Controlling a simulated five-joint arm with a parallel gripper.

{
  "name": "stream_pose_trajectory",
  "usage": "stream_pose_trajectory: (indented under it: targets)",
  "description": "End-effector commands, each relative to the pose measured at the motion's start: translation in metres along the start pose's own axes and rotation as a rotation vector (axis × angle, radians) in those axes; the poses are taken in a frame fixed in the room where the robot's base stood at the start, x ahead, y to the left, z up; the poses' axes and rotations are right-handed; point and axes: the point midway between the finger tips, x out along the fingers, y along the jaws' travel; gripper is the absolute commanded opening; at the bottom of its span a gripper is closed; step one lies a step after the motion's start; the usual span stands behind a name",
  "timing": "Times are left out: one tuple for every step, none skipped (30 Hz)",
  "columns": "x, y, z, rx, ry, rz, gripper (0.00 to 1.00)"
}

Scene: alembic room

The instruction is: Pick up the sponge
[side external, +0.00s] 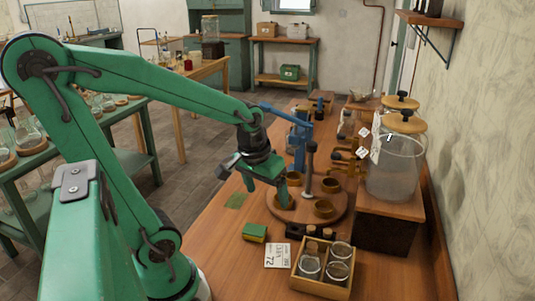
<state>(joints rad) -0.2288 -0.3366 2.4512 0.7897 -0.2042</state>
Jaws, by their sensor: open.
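The sponge (254,233), a small block with a green top and a yellow lower part, lies flat on the wooden bench, left of the white card. My gripper (267,194) is open, fingers pointing down. It is above and beyond the sponge in the picture, apart from it. Its right finger overlaps the left part of the round wooden stand in the picture; I cannot tell how high it is above it. Nothing shows between the fingers.
The round wooden stand (292,212) with a post and several cups is right of the sponge. A wooden box of glass jars (323,267) and a white card (278,255) are near it. A large glass jar (395,168) stands on a block. A flat green patch (236,201) lies on the bench.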

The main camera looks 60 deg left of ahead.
Motion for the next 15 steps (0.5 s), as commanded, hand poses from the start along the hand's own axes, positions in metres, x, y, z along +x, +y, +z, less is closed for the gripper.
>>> stream_pose_trajectory:
  targets:
    - [0.01,-0.006,-0.002,-0.04,-0.027,-0.011,0.82]
    - [0.015,-0.01,-0.003,-0.064,-0.04,-0.017,0.82]
    - [0.022,-0.014,-0.003,-0.095,-0.058,-0.025,0.82]
    - [0.028,-0.018,-0.004,-0.119,-0.071,-0.03,0.82]
    - [0.033,-0.021,-0.004,-0.144,-0.084,-0.036,0.82]
    - [0.04,-0.026,-0.005,-0.174,-0.101,-0.043,0.82]
    - [0.045,-0.03,-0.005,-0.199,-0.114,-0.049,0.82]
    - [0.051,-0.033,-0.005,-0.221,-0.126,-0.054,0.82]
    - [0.057,-0.038,-0.005,-0.25,-0.141,-0.061,0.82]
    - [0.062,-0.041,-0.004,-0.272,-0.152,-0.065,0.82]
    - [0.066,-0.044,-0.004,-0.29,-0.162,-0.07,0.82]
    - [0.072,-0.048,-0.003,-0.315,-0.175,-0.075,0.82]
    - [0.075,-0.051,-0.002,-0.331,-0.185,-0.079,0.82]
    - [0.079,-0.053,-0.002,-0.345,-0.192,-0.082,0.82]
    - [0.083,-0.056,-0.001,-0.362,-0.201,-0.086,0.82]
